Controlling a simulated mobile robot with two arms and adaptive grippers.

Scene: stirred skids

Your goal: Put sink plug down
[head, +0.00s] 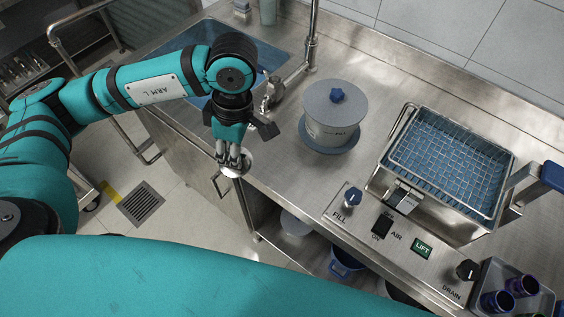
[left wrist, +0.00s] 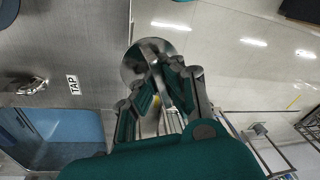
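My left gripper (head: 232,160) points down near the front edge of the steel counter, to the right of the sink (head: 262,54). Its fingers are close together on the sink plug (head: 241,168), a small round shiny metal disc partly hidden behind them. In the left wrist view the plug (left wrist: 133,66) shows just beyond the fingertips of my left gripper (left wrist: 162,68). I cannot tell whether the disc touches the counter. The blue-looking sink basin also shows in the left wrist view (left wrist: 40,140). My right gripper is not in view.
A lidded grey pot (head: 335,108) stands right of the gripper. A wire basket (head: 450,160) sits in a steel frame further right. The faucet (head: 309,45) rises at the back. Control knobs and switches line the front edge. Bare counter (head: 275,165) lies between gripper and pot.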

